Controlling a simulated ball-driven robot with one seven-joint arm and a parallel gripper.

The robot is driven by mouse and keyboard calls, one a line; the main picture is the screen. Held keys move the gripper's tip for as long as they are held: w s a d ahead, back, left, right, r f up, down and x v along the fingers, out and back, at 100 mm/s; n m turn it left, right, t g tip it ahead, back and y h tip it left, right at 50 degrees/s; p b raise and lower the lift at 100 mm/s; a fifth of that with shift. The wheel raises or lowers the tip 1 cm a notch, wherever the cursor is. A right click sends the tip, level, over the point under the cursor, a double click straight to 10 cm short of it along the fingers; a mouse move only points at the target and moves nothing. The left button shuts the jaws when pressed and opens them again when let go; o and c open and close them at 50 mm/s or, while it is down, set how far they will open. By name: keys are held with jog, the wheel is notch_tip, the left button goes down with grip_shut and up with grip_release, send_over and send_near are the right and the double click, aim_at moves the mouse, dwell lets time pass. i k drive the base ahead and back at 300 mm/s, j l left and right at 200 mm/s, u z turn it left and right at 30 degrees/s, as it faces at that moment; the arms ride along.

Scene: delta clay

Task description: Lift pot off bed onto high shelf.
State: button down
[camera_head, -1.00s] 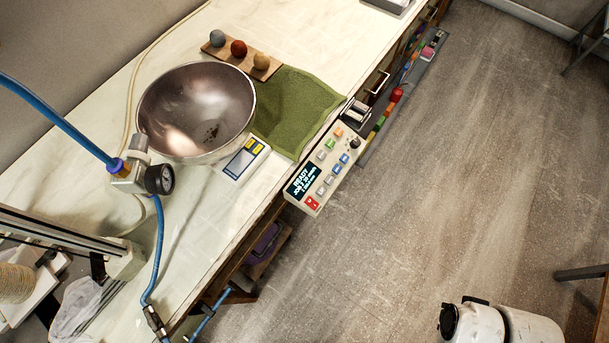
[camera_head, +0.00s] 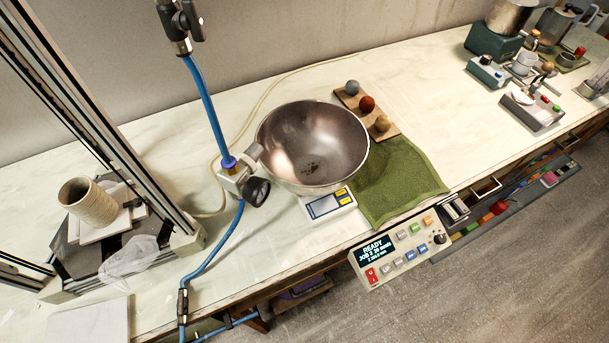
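A ribbed beige clay pot (camera_head: 88,203) stands, slightly tilted in the picture, on a pale square plate on the dark bed (camera_head: 70,258) of the framed machine at the left. The machine's metal uprights (camera_head: 95,110) rise beside and in front of it. A crumpled clear plastic bag (camera_head: 130,258) lies at the bed's front edge, close to the pot. No high shelf can be made out in this view. My gripper is not in view.
A steel bowl (camera_head: 312,150) sits on a scale (camera_head: 330,204) mid-bench, beside a green cloth (camera_head: 398,182). A blue hose (camera_head: 207,105) with a gauge crosses left of it. A control panel (camera_head: 403,250) hangs at the front edge.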

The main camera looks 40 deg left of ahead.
aim_at(79, 195)
jog(key=k+l+u, duration=0.15)
jog(key=k+l, duration=0.25)
jog(key=k, duration=0.15)
jog(key=u, duration=0.4)
jog(key=i+j+u, duration=0.1)
jog(key=u, duration=0.7)
jog(key=i+j+u, duration=0.1)
jog(key=u, duration=0.25)
jog(key=i+u, duration=0.15)
jog(key=i, duration=0.1)
